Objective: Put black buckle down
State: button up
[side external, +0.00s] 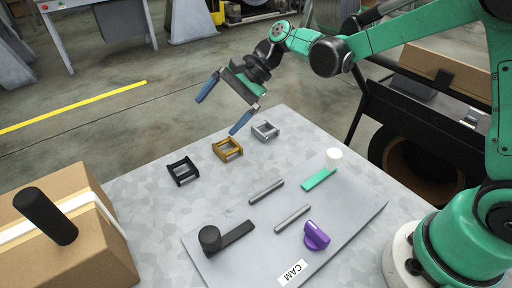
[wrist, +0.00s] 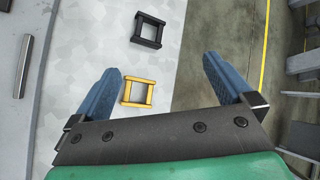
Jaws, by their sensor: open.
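The black buckle (side external: 183,171), a dark square frame, lies flat on the steel table at its far left part. It also shows in the wrist view (wrist: 149,31), near the top and beyond my fingers. My gripper (side external: 223,108) is open and empty, raised above the table's far edge, with its two blue fingers spread wide. In the wrist view my gripper (wrist: 162,80) has the gold buckle (wrist: 138,92) between the fingers in the picture, close to the left finger. The gripper appears well above it. No buckle is held.
The gold buckle and a silver buckle (side external: 265,130) lie to the right of the black one. A grey plate (side external: 220,262) in front holds metal bars, a black handle piece, a purple knob (side external: 316,235) and a green piece (side external: 319,179). A cardboard box (side external: 75,235) stands at left.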

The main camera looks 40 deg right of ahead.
aim_at(174, 172)
jog(key=a+f+m, duration=0.1)
jog(key=w+f+y, duration=0.1)
jog(key=w+a+f+m+g+y, duration=0.1)
jog(key=f, duration=0.1)
jog(key=shift+w+a+m, duration=0.15)
jog(key=shift+a+m, duration=0.15)
jog(key=a+f+m+y, duration=0.1)
jog(key=f, duration=0.1)
jog(key=f+m+g+y, duration=0.1)
jog(key=a+f+m+g+y, duration=0.1)
jog(key=f, duration=0.1)
jog(key=shift+a+f, duration=0.3)
jog(key=shift+a, duration=0.05)
jog(key=shift+x, duration=2.8)
jog(key=c, duration=1.4)
jog(key=shift+o, duration=0.2)
jog(key=shift+r, duration=0.15)
